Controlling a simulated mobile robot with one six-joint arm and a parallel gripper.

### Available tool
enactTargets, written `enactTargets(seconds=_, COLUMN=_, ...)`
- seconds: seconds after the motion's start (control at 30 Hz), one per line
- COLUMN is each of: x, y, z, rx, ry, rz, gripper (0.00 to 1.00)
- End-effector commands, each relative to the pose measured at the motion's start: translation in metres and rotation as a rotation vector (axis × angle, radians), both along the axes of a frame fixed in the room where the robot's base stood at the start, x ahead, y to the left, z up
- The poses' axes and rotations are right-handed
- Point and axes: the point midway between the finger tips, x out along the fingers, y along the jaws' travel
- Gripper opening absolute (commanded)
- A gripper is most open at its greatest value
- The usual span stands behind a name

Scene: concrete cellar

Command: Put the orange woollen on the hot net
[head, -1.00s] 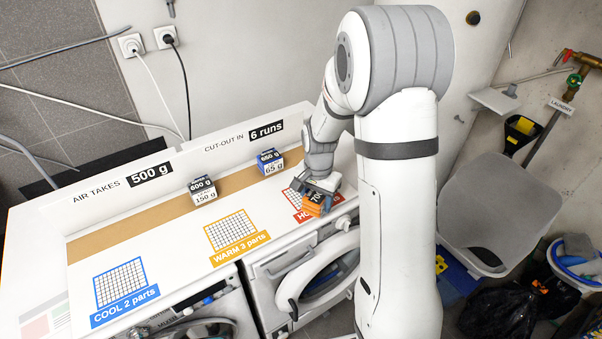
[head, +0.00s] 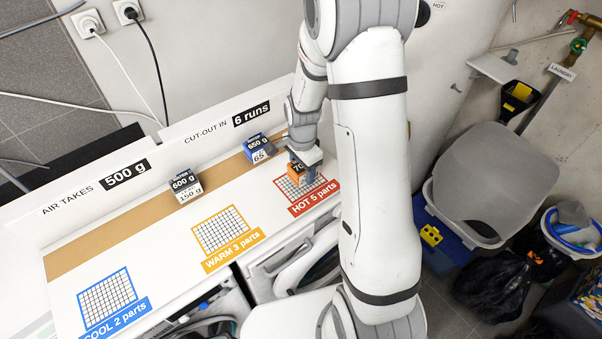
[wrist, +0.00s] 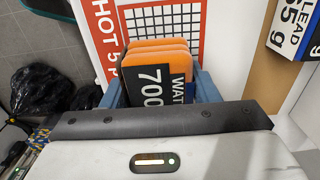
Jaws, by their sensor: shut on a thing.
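The orange woollen (head: 296,175) is a folded orange bundle with a black band reading 700. I cannot tell whether the woollen touches the surface. My arm hides part of the worktop to the right.
A dark grey bundle marked 600 g (head: 186,187) and a blue one marked 650 g (head: 257,148) stand on the brown strip (head: 120,231). The warm net (head: 221,230) and cool net (head: 107,297) are bare. A white ledge with signs runs behind.

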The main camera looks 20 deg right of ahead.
Motion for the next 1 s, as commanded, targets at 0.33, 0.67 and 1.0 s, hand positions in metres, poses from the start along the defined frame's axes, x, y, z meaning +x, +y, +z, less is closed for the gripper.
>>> enactTargets(seconds=0.33, x=0.0, y=0.001, z=-0.029, rx=0.0, ry=0.0, rz=0.002, gripper=0.26)
enactTargets(seconds=0.67, x=0.0, y=0.001, z=-0.032, rx=0.0, ry=0.0, rz=0.003, gripper=0.58)
enactTargets(seconds=1.0, x=0.0, y=0.001, z=-0.032, rx=0.0, ry=0.0, rz=0.004, gripper=0.76)
